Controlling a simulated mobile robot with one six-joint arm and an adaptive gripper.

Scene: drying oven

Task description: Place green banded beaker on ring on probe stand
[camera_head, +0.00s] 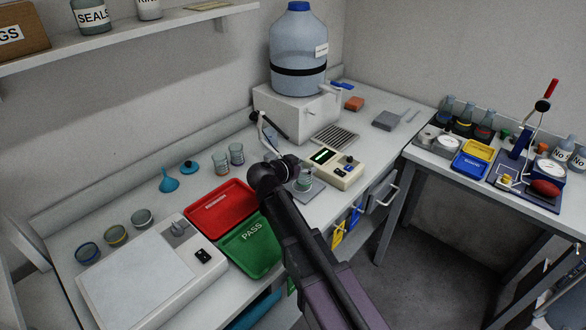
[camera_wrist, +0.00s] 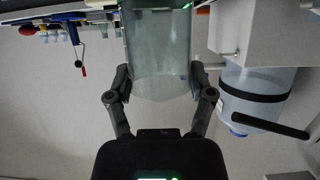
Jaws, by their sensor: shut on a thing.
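The green banded beaker (camera_head: 305,181) is clear glass and sits between the fingers of my gripper (camera_head: 293,171), over or on a small pale plate (camera_head: 316,190) that appears to be the probe stand's base. In the wrist view, my gripper (camera_wrist: 160,86) is shut on the beaker (camera_wrist: 158,55), with one finger on each side. A green edge shows at the top of that view. A pale jointed arm (camera_head: 262,126), seemingly the probe stand's, rises behind my gripper. The ring is hidden, and I cannot tell whether the beaker touches it.
A meter with a green display (camera_head: 337,168) stands close to the right of the beaker. Two glass beakers (camera_head: 221,160) (camera_head: 237,153) stand behind left. A red tray (camera_head: 219,207) and green PASS tray (camera_head: 250,247) lie left. A large water bottle (camera_head: 298,48) is behind.

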